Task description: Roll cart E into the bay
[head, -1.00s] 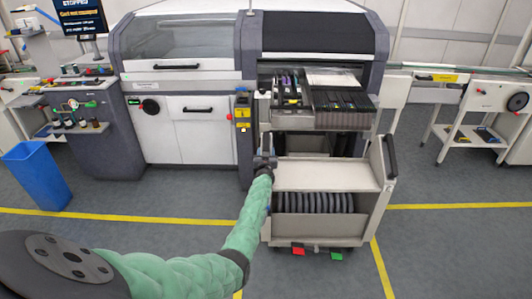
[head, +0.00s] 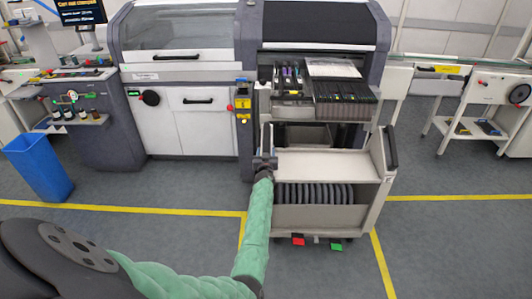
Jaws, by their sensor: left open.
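The cart (head: 322,217), which I take to be cart E though I can read no letter on it, stands in front of the machine's bay (head: 313,110). It is upright, pale, with a bare top shelf and a row of dark reels in its lower bin. Feeders (head: 345,92) sit at its far upper end, by the machine opening. A black handle (head: 391,147) shows on its right side. My left gripper (head: 264,162) is open at the cart's near left side, where the other handle would be. The fingers are small and dark, so contact is unclear. My right gripper is out of view.
A red pedal (head: 297,241) and a green pedal (head: 336,246) are under the cart's front. Yellow floor lines (head: 160,210) run around the bay. A blue bin (head: 38,168) stands at left, a white conveyor stand (head: 480,105) at right.

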